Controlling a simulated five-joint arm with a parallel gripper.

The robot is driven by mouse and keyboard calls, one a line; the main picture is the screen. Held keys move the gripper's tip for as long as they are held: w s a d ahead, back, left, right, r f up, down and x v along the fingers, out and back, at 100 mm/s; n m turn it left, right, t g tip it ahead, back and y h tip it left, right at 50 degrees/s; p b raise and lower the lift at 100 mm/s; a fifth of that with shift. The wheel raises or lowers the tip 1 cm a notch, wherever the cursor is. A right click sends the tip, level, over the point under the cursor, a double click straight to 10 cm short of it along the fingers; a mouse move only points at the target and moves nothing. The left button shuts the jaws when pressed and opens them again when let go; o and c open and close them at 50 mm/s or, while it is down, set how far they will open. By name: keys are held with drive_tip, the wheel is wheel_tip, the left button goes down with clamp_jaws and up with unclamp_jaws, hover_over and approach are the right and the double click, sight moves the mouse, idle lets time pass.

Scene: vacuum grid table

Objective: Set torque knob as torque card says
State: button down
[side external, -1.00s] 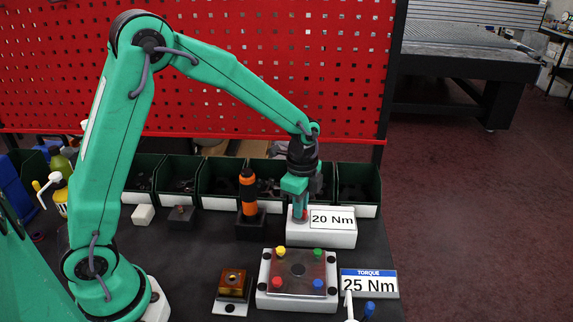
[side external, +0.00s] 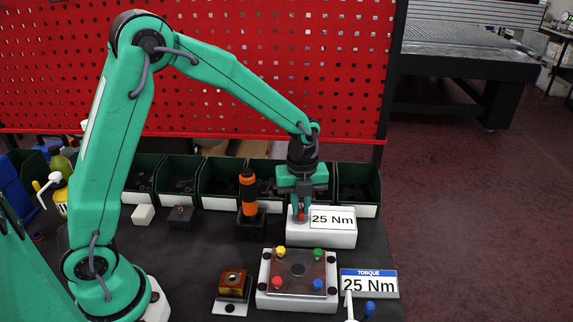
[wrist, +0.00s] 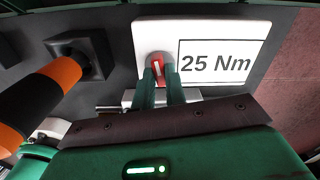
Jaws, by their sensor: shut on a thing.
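The torque box (side external: 335,238) is white, and its display (side external: 332,219) reads 25 Nm. Its red knob (wrist: 158,66) sits left of the display and carries a white pointer mark. My gripper (side external: 301,214) is shut on the knob, with a finger on either side of it in the wrist view (wrist: 160,80). The torque card (side external: 368,284) stands at the front right, with a blue TORQUE header and 25 Nm below. In the side view the fingers hide part of the knob.
An orange and black screwdriver (side external: 248,193) stands in a black holder just left of the box. In front is a plate (side external: 298,270) with several coloured pegs, and an amber block (side external: 233,284) beside it. Green bins (side external: 221,180) line the back.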

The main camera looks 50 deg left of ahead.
sight(300, 210)
drive_tip(key=shift+r+m, duration=0.1)
drive_tip(key=shift+m, duration=1)
drive_tip(key=c, duration=1.4)
unclamp_jaws()
drive_tip(key=shift+c, duration=0.2)
drive_tip(key=shift+r, duration=3.85)
